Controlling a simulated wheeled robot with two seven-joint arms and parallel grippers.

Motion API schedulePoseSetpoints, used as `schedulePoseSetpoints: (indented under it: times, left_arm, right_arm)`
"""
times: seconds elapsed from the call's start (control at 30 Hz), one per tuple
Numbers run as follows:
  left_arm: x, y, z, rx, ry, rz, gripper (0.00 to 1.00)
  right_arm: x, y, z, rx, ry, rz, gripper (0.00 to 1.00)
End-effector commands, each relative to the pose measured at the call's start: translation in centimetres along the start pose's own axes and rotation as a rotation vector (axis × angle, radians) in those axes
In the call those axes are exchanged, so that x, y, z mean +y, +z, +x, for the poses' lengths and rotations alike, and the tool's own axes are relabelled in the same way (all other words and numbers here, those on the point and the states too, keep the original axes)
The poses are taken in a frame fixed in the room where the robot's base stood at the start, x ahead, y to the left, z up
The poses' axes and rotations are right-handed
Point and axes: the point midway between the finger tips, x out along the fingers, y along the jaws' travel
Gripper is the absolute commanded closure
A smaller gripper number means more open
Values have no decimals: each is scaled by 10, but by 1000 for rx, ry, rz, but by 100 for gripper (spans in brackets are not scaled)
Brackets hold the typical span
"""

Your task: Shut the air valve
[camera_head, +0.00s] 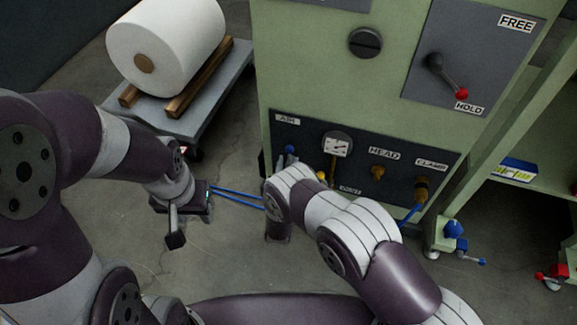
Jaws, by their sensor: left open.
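The dark lower panel (357,152) on the green machine carries a label at its left end that seems to read AIR. A small blue valve handle (290,151) sits below that label, with its lower part close to my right arm; its exact turn is too small to tell. My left gripper (176,226) is open and empty over the floor, left of the machine and apart from the valve. My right gripper (278,232) shows only as a dark part below my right wrist, in front of the machine; its fingers are not clear.
A pressure gauge (337,145) and brass fittings marked HEAD and CLAMP share the panel. Above, a red-knobbed lever (448,78) points to HOLD. A large white roll (165,45) lies on a grey cart (225,85) at left. Blue hoses (236,197) cross the floor. A shelf stands right.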

Motion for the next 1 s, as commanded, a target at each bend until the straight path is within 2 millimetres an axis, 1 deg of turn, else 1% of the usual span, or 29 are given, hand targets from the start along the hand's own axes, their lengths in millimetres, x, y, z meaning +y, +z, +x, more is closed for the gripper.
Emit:
schedulePoseSetpoints:
  times: [0.03, 0.1, 0.37, 0.47, 0.5, 1.0]
  left_arm:
    - [0, 1, 5, 0, 0, 0, 57]
    - [0, 1, 6, 0, 0, 0, 57]
    - [0, 1, 5, 0, 0, 0, 57]
    - [0, 1, 5, 0, 0, 0, 57]
    - [0, 1, 5, 0, 0, 0, 57]
    - [0, 1, 5, 0, 0, 0, 57]
  right_arm:
    - [1, 2, 6, 1, 2, 1, 65]
    - [0, 1, 11, 1, 1, 0, 65]
    - [0, -1, 13, 0, 0, -1, 65]
    - [0, -1, 13, 0, 0, -1, 94]
    - [0, -1, 13, 0, 0, 0, 100]
    - [0, 0, 13, -1, 0, -1, 100]
